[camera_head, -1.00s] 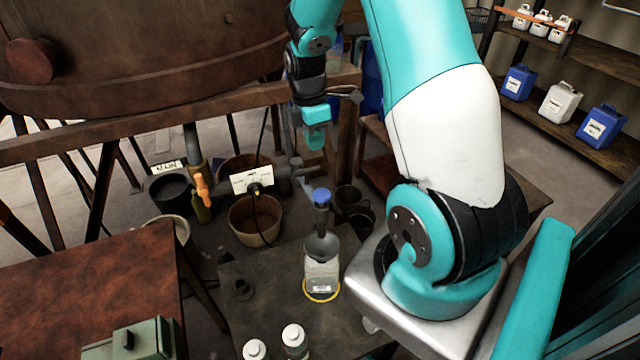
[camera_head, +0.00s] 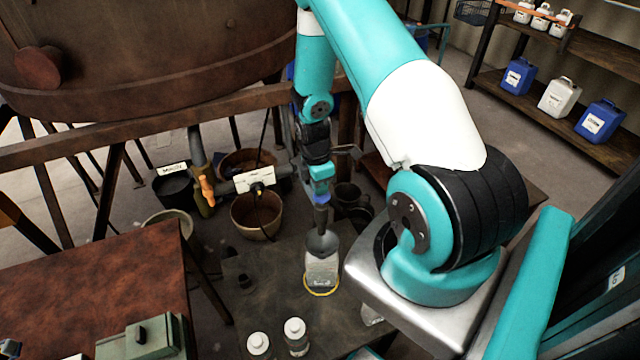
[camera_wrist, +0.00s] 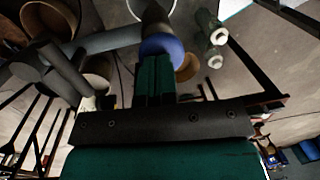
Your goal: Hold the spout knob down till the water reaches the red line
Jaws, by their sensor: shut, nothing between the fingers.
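The blue spout knob (camera_wrist: 163,47) shows in the wrist view at the tips of my closed fingers. In the head view my gripper (camera_head: 322,193) points down right over the spout (camera_head: 321,218) and hides most of the knob. My gripper also shows in the wrist view (camera_wrist: 155,62), shut and empty. The fingertips are at the knob; I cannot tell whether it is pressed down. Below the spout stands a clear bottle (camera_head: 321,272) with a dark funnel (camera_head: 322,243) in its mouth and a yellow ring around its base. Its water level and red line are too small to make out.
The bottle stands on a dark low table (camera_head: 265,285) with two white-capped bottles (camera_head: 295,330) at its front. A large brown vat (camera_head: 150,50) is behind. Buckets (camera_head: 256,222) stand under the pipe. A reddish table (camera_head: 90,280) is at left.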

